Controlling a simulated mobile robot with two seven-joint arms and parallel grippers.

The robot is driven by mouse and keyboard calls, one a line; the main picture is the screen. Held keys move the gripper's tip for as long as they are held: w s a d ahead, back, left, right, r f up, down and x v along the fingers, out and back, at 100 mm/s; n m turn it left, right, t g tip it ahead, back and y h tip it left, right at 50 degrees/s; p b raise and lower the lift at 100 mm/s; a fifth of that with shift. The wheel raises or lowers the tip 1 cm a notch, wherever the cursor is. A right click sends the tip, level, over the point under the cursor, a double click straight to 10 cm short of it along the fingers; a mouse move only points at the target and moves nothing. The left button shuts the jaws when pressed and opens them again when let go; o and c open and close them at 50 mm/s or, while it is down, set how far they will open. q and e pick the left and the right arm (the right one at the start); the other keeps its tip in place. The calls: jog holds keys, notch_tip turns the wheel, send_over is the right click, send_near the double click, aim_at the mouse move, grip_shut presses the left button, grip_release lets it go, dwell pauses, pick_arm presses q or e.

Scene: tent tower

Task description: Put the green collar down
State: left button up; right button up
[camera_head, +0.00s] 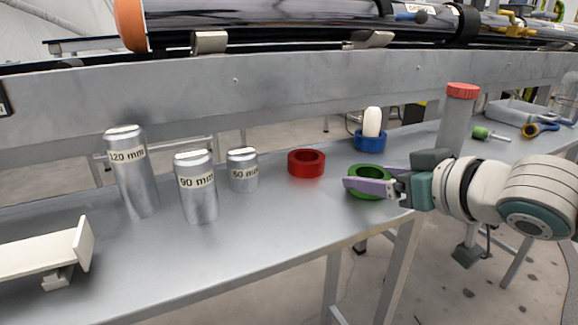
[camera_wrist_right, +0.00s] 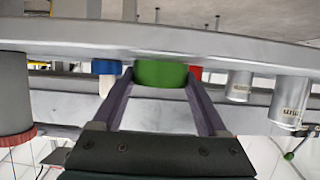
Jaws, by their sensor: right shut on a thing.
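The green collar (camera_head: 372,194) is a short, thick ring near the front edge of the grey bench (camera_head: 270,245). My right gripper (camera_head: 352,177) comes in from the right, its two purple fingers closed on opposite sides of the collar. The collar is level, its hole facing up, at or just above the bench top; I cannot tell whether it touches. In the right wrist view, which looks upside down, the collar (camera_wrist_right: 160,74) sits between the fingertips of the right gripper (camera_wrist_right: 160,80). My left gripper is not in view.
A red collar (camera_head: 306,170) stands to the left, a blue collar (camera_head: 368,146) with a white peg behind. Metal cylinders marked 120 mm (camera_head: 133,185), 90 mm (camera_head: 197,200) and 60 mm (camera_head: 243,181) stand further left. A red-capped grey cylinder (camera_head: 456,125) stands behind my right gripper.

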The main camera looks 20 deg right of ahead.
jog(key=shift+f, duration=0.15)
jog(key=o, duration=1.3)
jog(key=shift+s+r, duration=0.15)
jog(key=shift+r, duration=0.15)
jog(key=a+p+v, duration=0.1)
jog(key=p+v, duration=0.4)
jog(key=v, duration=0.6)
jog(key=s+a+f+g, duration=0.1)
jog(key=s+a+g, duration=0.2)
jog(key=s, duration=0.2)
jog(key=s+a+f+g, duration=0.2)
jog(key=s+a+g, duration=0.1)
jog(key=s, duration=0.3)
jog(key=s+a+f+n+g+h, duration=0.1)
jog(key=s+a+f+g, duration=0.1)
jog(key=s+a+g, duration=0.1)
jog(key=shift+s+a+f+g, duration=0.1)
jog(key=shift+s+a+g, duration=0.15)
jog(key=shift+s, duration=0.45)
jog(key=shift+s+a+f+g, duration=0.15)
jog(key=shift+s+a, duration=0.05)
jog(key=shift+s, duration=0.5)
